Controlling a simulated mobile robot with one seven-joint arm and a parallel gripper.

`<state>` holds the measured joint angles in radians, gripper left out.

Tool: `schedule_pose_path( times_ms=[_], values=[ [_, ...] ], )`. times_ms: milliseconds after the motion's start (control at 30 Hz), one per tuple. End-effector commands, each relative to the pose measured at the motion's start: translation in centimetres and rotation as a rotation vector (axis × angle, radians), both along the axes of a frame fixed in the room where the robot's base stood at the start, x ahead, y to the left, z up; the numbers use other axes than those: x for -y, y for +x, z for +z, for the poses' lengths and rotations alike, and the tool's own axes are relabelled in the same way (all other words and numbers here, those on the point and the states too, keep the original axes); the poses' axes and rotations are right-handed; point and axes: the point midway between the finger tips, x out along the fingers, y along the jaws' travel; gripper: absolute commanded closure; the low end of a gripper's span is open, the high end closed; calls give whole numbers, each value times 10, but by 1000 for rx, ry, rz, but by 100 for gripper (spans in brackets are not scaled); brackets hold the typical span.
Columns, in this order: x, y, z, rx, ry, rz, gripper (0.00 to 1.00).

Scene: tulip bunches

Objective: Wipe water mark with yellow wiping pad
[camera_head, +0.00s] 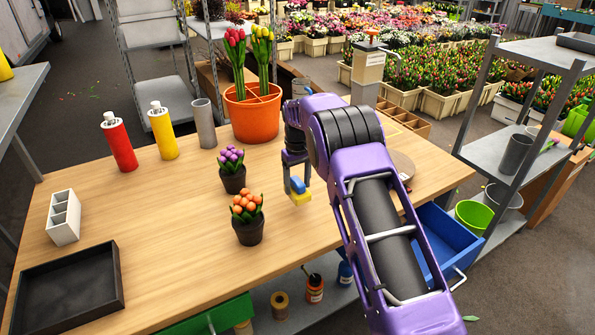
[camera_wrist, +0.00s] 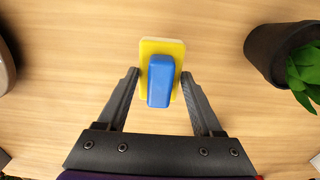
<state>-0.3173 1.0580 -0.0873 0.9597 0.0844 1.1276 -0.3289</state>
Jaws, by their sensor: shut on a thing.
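The yellow wiping pad (camera_head: 300,199) has a blue handle on top and is at my gripper (camera_head: 297,184), near the middle of the wooden table. In the wrist view, the blue handle (camera_wrist: 160,82) is between my two fingers, and the yellow pad (camera_wrist: 174,46) shows beyond the fingertips. My gripper is shut on the handle. The pad is at or just above the tabletop; I cannot tell whether it touches. I cannot make out a water mark on the wood in either view; my arm hides part of the table.
Pots of orange tulips (camera_head: 247,219) and purple tulips (camera_head: 232,170) stand left of the pad. A large orange pot (camera_head: 252,118) is behind. Red (camera_head: 119,142) and yellow (camera_head: 163,131) bottles, a white holder (camera_head: 63,217) and a black tray (camera_head: 68,289) are further left. Bare wood lies between.

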Motion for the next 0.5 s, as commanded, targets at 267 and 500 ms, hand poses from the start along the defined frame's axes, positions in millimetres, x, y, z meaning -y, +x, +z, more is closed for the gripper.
schedule_pose_path(
  times_ms=[267,500],
  values=[
    [2,-4,28,1,1,-3,85],
    [3,-5,35,0,0,-3,85]
  ],
)
